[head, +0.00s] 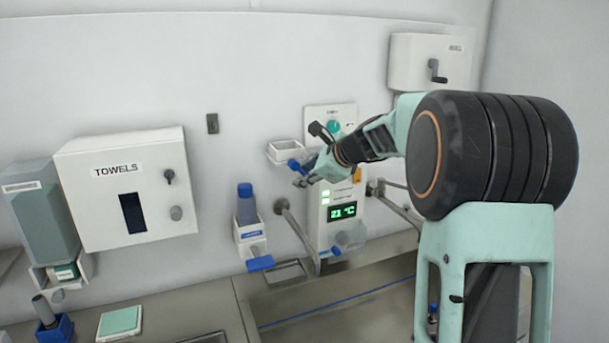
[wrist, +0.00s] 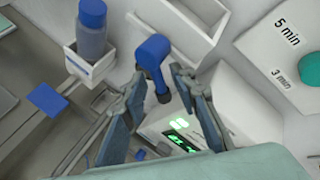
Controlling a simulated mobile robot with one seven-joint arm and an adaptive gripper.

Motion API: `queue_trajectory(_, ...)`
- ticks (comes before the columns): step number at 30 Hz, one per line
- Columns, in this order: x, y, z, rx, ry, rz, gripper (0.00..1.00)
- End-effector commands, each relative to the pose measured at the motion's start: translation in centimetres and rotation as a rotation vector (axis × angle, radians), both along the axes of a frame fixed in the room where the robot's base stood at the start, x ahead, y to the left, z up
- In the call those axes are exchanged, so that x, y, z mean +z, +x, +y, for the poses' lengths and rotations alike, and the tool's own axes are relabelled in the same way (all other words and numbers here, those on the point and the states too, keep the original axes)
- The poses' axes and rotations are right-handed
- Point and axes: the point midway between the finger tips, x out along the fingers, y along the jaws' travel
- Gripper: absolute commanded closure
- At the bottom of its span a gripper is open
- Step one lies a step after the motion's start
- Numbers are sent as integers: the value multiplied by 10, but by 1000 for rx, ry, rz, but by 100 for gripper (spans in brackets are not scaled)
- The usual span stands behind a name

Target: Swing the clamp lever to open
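A blue lever (wrist: 152,52) with a rounded head and a dark pivot end shows just ahead of my gripper in the wrist view. I take it to be the clamp lever. In the head view its blue end (head: 294,163) shows beside my fingers, in front of the white wall unit. My gripper (wrist: 158,78) is open, with its fingers on either side of the lever's lower part; I cannot tell whether either touches it. In the head view my gripper (head: 303,180) partly covers the unit and hides most of the lever.
The white unit (head: 315,238) has a green display. A bottle holder (head: 250,240) with a blue paddle (head: 260,263), a towel box (head: 125,190) and a small white tray (head: 284,152) are on the wall. A metal basin (head: 340,295) lies below.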

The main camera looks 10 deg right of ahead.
Motion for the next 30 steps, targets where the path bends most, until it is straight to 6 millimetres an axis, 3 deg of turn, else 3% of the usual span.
queue_trajectory(5,7,-5,-3,-1,0,-4,71)
queue_trajectory(19,41,-54,-26,-1,-2,-1,71)
queue_trajectory(30,45,-60,-29,0,0,0,71)
